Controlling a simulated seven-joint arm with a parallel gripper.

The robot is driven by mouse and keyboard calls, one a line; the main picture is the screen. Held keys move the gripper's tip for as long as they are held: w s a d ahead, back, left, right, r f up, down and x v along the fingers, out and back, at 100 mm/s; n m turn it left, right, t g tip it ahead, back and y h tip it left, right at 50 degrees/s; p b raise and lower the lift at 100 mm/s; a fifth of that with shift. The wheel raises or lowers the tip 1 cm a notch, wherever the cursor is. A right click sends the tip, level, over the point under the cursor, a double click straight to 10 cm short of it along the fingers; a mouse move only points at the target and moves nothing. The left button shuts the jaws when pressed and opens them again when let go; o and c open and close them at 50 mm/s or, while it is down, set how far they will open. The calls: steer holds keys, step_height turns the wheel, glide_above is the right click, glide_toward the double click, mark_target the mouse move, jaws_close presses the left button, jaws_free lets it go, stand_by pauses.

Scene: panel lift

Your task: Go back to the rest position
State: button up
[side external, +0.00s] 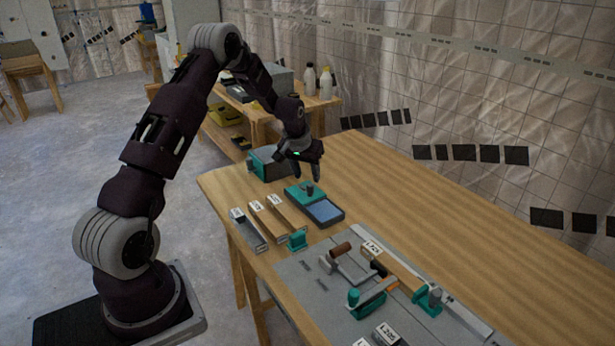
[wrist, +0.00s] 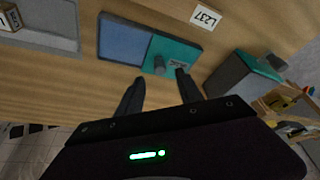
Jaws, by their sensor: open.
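My gripper (side external: 304,166) hangs above the far left part of the wooden table, over a teal and blue device with a dark knob (side external: 308,196). The fingers point down, apart and with nothing between them. In the wrist view my gripper (wrist: 158,84) shows its two dark fingers spread. The teal and blue device (wrist: 180,52) lies beyond the fingertips there, its knob showing between them. I cannot tell the exact height of the fingertips above it.
A teal-and-grey box (side external: 262,164) stands close behind the gripper. Labelled bars (side external: 268,224) lie at the table's left edge. A grey board (side external: 320,280) with clamps and a labelled wooden piece (side external: 388,268) lies nearer the camera. The table's far right area (side external: 400,190) is clear.

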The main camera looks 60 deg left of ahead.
steer(key=s+d+r+m, duration=0.1)
steer(key=s+d+r, duration=0.3)
steer(key=d+r, duration=0.3)
steer(key=s+d+r+m+t+h, duration=0.1)
steer(key=s+d+r, duration=0.3)
steer(key=d+r, duration=0.25)
steer(key=s+d+r+m, duration=0.2)
steer(key=s+d+r, duration=0.2)
steer(key=d+r, duration=0.35)
steer(key=s+d+m, duration=0.1)
steer(key=s+d, duration=0.3)
steer(key=s, duration=0.6)
steer(key=s+d+r+m+h, duration=0.1)
steer(key=s+d, duration=0.4)
steer(key=s, duration=0.6)
steer(key=shift+d+r+m+t+h, duration=0.15)
steer(key=shift+r+m+t+h, duration=0.15)
steer(key=shift+m+t, duration=0.1)
